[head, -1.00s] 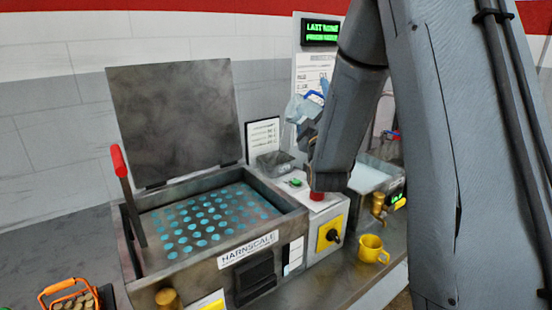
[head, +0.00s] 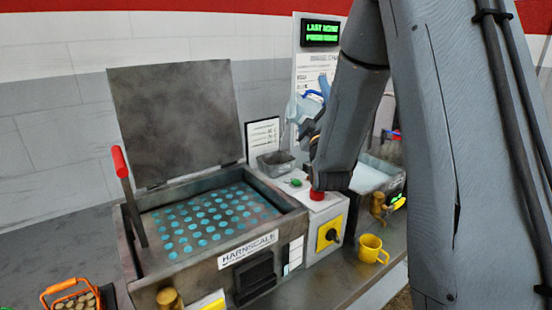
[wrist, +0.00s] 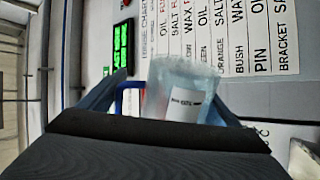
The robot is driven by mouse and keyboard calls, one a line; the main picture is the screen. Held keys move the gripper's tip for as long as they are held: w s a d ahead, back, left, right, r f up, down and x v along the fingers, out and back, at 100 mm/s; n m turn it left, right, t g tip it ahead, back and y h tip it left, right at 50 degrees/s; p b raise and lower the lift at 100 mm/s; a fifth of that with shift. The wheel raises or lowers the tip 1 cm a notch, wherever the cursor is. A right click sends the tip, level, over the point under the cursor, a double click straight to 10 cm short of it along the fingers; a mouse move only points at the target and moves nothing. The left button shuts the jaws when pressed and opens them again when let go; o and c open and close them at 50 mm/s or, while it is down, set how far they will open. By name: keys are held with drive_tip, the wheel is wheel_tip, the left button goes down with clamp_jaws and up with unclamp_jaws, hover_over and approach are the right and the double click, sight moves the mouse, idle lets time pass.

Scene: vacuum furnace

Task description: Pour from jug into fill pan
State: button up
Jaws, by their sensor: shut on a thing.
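The jug (head: 306,106) is pale and see-through with a blue handle, and it appears tilted. In the wrist view the jug (wrist: 178,92) shows its white label and blue handle between the fingers. My gripper (head: 312,122) is shut on the jug; its fingers also show in the wrist view (wrist: 160,108). A small grey open pan (head: 276,163), which looks like the fill pan, sits below and left of the jug, beside the control box. Its inside is hard to see. I cannot tell whether liquid is leaving the jug.
The large bath (head: 205,222) with a blue-dotted plate stands left, its lid (head: 175,120) raised. A red-handled lever (head: 120,165) rises at its left. The control box (head: 325,225) has a red button. A yellow mug (head: 371,249) and an orange-handled basket (head: 72,297) stand near the front.

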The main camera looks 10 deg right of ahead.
drive_tip(key=shift+d+f+m+g+h+b, duration=0.2)
drive_tip(key=shift+f+m+g+h+b, duration=0.3)
drive_tip(key=shift+m, duration=0.6)
drive_tip(key=m, duration=0.1)
drive_tip(key=m+h, duration=0.1)
drive_tip(key=shift+w+d+f+m+h, duration=0.1)
drive_tip(key=shift+d+f+m+h, duration=0.1)
drive_tip(key=shift+f+m+h, duration=0.15)
drive_tip(key=shift+d+f+m+g+h+b, duration=0.25)
drive_tip(key=shift+f+m+g+h+b, duration=0.25)
drive_tip(key=shift+f+m, duration=0.45)
drive_tip(key=shift+d+f+m+g+h+b, duration=0.25)
drive_tip(key=shift+f+m+g, duration=0.35)
drive_tip(key=shift+m, duration=0.5)
